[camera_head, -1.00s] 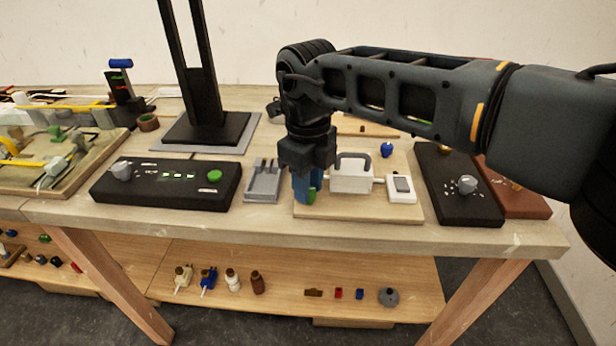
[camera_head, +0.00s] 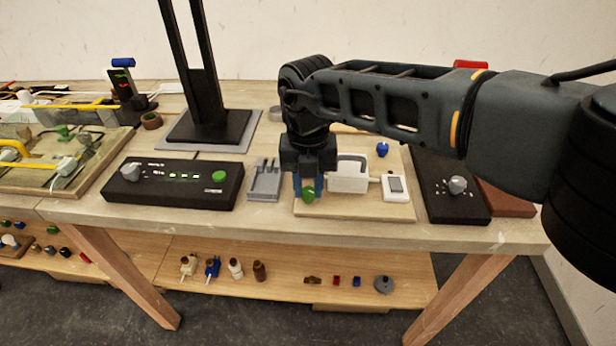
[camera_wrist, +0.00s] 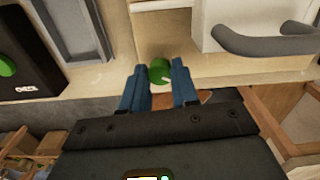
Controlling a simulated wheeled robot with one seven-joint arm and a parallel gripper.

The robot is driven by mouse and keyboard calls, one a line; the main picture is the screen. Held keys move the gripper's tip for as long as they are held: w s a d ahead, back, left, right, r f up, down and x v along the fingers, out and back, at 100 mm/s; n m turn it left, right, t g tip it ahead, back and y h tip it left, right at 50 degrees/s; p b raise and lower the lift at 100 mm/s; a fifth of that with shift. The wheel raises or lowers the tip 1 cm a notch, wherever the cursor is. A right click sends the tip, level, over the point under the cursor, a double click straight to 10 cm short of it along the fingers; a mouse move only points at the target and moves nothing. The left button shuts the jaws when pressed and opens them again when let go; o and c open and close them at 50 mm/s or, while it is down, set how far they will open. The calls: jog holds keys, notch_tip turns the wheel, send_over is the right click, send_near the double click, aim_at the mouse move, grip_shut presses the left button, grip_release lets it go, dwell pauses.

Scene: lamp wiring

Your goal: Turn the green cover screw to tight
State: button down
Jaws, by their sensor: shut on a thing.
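The green cover screw (camera_head: 308,194) is a round green knob at the front left of the pale board, beside the white box (camera_head: 348,176) with a grey handle. My gripper (camera_head: 308,188) points down over the board with its blue fingers on either side of the green screw. In the wrist view the green screw (camera_wrist: 159,71) sits between the tips of my blue fingers (camera_wrist: 160,84), and my gripper is shut on it. A small pale mark shows on the screw's lower edge. The fingers hide part of its sides.
The pale board (camera_head: 362,210) also bears a white switch (camera_head: 395,187). A grey holder (camera_head: 265,180) and a black control box (camera_head: 172,183) stand to the left. Another black box (camera_head: 452,184) with a grey knob is to the right. The table's front edge is close.

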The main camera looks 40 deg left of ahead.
aim_at(308, 190)
jog(key=shift+r+m+p, duration=0.1)
jog(key=shift+m+p, duration=0.4)
jog(key=shift+m, duration=0.5)
jog(key=c, duration=0.8)
grip_release()
jog(key=shift+c, duration=0.2)
notch_tip(308, 190, up, 8)
jog(key=shift+f+b, duration=0.15)
jog(key=shift+b, duration=0.4)
